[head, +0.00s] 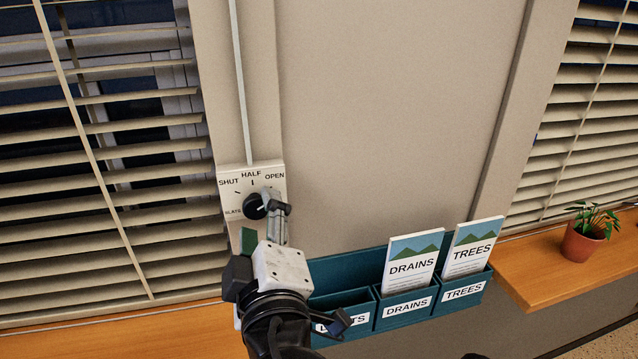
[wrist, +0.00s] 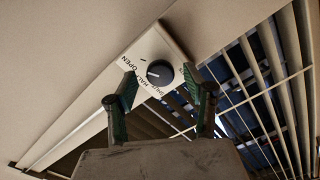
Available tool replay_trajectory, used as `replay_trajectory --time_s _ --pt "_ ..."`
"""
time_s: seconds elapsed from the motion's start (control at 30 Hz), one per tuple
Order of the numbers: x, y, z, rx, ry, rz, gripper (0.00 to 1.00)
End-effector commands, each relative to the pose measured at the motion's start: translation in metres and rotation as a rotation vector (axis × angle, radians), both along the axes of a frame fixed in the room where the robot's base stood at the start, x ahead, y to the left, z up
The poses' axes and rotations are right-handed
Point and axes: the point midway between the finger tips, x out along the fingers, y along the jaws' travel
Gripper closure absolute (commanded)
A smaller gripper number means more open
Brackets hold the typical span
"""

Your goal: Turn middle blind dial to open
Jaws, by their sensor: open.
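The black blind dial (head: 254,207) sits on a pale plate (head: 227,172) marked SHUT, HALF, OPEN and SLATS, on the post right of the left window. It also shows in the wrist view (wrist: 159,73), where its small white mark seems to point between HALF and OPEN. My gripper (head: 264,224) is in front of the plate, partly covering the dial's right and lower side in the head view. In the wrist view, my open gripper (wrist: 159,80) has a finger to each side of the dial, with nothing held. Whether the fingers touch the dial cannot be told.
Left blind slats (head: 100,190) are tilted partly open, with dark glass behind. A teal leaflet rack (head: 345,268) with DRAINS and TREES cards hangs close below right of my gripper. A potted plant (head: 584,240) stands on the right wooden sill. The wall above the rack is clear.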

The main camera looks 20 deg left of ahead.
Motion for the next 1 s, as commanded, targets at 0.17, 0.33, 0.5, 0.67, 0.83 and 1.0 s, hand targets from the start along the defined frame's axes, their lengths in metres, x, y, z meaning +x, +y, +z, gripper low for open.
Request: replay_trajectory --time_s 0.17,0.33,0.5,0.67,0.83,1.0 --pt "-0.023 -0.014 0.000 0.000 0.000 0.004 0.52" --pt "-0.043 -0.026 -0.001 0.000 0.000 0.004 0.52" --pt "-0.062 -0.038 -0.001 0.000 0.000 0.004 0.52" --pt "-0.075 -0.046 0.000 0.000 0.000 0.004 0.52" --pt "-0.082 -0.051 0.000 0.000 0.000 0.001 0.52" --pt "-0.083 -0.053 0.000 0.000 0.000 0.000 0.52"
